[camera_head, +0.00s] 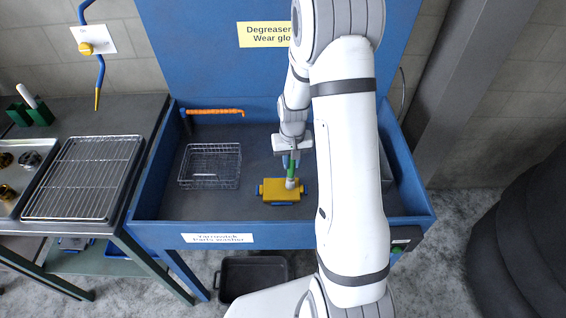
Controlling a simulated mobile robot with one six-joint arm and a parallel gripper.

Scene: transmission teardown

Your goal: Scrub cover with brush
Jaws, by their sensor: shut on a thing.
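The cover appears to be the yellow block-shaped part (282,191) with blue ends, lying on the dark floor of the blue parts washer (160,228). My gripper (290,158) is above it, pointing down, and is shut on a brush (292,172) with a green handle. The brush's pale lower end is at the top right of the yellow part and looks to touch it, though the exact contact is too small to tell. My arm covers the washer's right side.
A wire basket (210,166) sits left in the washer, below an orange spout (214,112). A wire rack (82,178) and a metal tray with small parts (22,168) are on the left bench. A dark bin (252,276) stands on the floor beneath.

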